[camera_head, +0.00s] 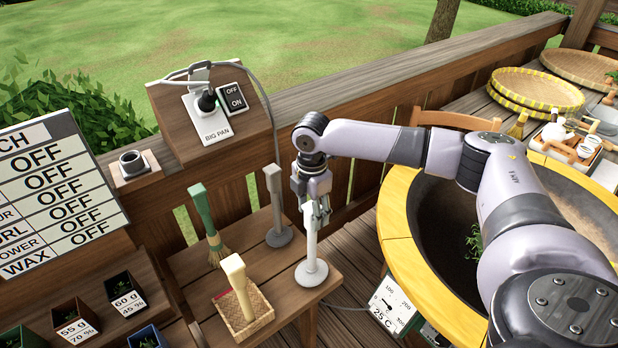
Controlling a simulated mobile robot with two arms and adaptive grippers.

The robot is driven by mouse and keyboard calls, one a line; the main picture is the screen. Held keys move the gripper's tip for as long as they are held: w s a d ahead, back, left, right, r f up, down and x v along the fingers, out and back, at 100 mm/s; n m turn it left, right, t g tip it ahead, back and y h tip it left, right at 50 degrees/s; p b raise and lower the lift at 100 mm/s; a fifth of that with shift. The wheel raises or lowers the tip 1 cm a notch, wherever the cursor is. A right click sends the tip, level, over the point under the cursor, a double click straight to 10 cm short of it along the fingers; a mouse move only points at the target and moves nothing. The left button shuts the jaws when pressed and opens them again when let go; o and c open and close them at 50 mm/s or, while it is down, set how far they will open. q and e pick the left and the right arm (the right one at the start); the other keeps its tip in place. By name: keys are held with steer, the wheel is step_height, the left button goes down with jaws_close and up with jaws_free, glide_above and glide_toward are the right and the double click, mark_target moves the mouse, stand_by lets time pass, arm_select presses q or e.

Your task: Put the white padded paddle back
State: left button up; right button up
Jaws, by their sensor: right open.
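What looks like the white padded paddle (311,268) stands upright on its round base, near the right edge of a low wooden table (202,270). My right gripper (317,212) is over it, pointing down, with its jaws open at the top of the white shaft. The gripper hides the shaft's top end, and I cannot tell whether the fingers touch it. My left gripper is not in view.
A similar grey upright piece (279,236), a green-handled whisk (208,225) and a cream-handled tool in a woven box (243,312) stand close by. The big yellow-rimmed pan (397,250) is to the right. A wooden railing (375,75) runs behind.

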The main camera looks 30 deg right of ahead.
step_height(320, 180, up, 15)
steer(key=b, duration=0.3)
steer(key=shift+a, duration=0.45)
